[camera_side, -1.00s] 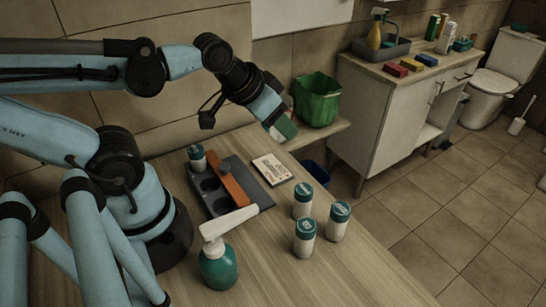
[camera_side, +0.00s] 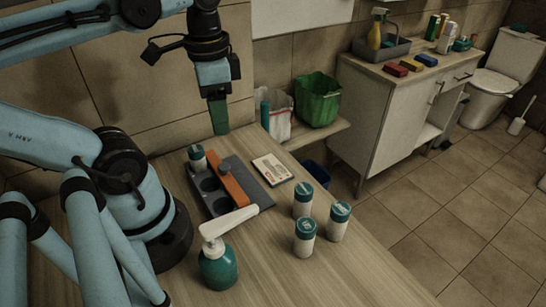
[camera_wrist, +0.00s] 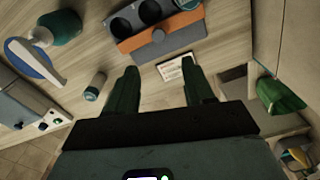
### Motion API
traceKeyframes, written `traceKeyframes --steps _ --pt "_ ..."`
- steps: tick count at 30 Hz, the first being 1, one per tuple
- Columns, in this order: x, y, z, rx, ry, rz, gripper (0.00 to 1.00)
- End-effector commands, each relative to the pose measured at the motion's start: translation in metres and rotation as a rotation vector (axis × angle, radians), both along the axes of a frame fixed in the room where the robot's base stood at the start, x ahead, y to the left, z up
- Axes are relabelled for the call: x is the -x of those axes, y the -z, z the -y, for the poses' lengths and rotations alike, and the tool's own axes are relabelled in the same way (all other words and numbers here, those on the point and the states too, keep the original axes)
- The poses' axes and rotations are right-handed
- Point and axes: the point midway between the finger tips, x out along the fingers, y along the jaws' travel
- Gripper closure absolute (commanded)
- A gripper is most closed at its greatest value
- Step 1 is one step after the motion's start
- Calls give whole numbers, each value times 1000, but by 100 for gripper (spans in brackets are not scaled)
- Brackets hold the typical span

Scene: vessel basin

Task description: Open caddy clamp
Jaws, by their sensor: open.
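The dark grey caddy (camera_side: 219,207) lies on the wooden counter, with round wells along its left side. One teal-lidded jar (camera_side: 197,158) stands in the far well.
A printed card (camera_side: 272,169) lies right of the caddy. A teal pump bottle (camera_side: 217,267) stands at its near end, its nozzle reaching over the near edge in the picture. Several teal-lidded jars (camera_side: 303,200) stand to the right. A green bin (camera_side: 316,100) is behind.

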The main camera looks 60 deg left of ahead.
Motion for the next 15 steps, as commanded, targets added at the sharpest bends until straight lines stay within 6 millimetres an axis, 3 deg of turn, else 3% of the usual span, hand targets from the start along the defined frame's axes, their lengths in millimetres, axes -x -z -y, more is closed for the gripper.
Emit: traceKeyframes --steps 5,15 --pt "3 8 0 3 9 -18 48" --pt "3 54 0 2 7 -15 48"
